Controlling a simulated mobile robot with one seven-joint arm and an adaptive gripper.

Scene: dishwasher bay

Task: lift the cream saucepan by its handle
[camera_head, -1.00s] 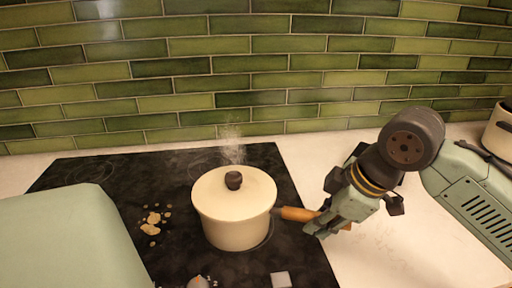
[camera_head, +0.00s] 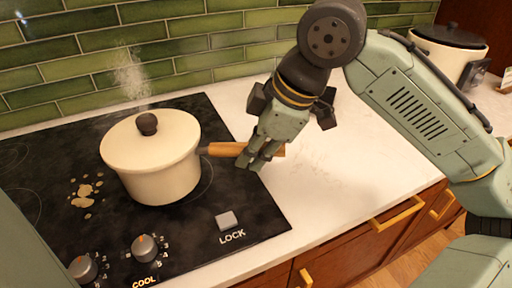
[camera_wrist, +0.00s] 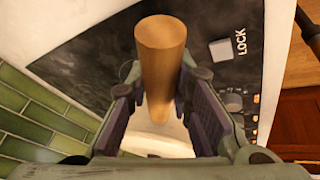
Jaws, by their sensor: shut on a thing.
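The cream saucepan (camera_head: 158,172) is upright on the black cooktop, over a burner ring. Its lid with a dark knob (camera_head: 147,124) is on, and steam rises behind it. Its wooden handle (camera_head: 225,149) points right, toward the counter. My gripper (camera_head: 258,153) reaches down from above right and is shut on the handle near its outer end. In the wrist view, the handle (camera_wrist: 160,60) runs between the two fingers of my gripper (camera_wrist: 160,88). The pan body shows only partly there, below the handle. I cannot see any gap under the pan.
The cooktop (camera_head: 225,190) has knobs (camera_head: 145,247) and a lock button (camera_head: 227,220) at its front. Crumbs or spills (camera_head: 84,195) lie left of the pan. A tiled wall (camera_head: 200,50) stands behind. The white counter (camera_head: 340,190) to the right is mostly clear; a lidded pot (camera_head: 449,50) stands at its far end.

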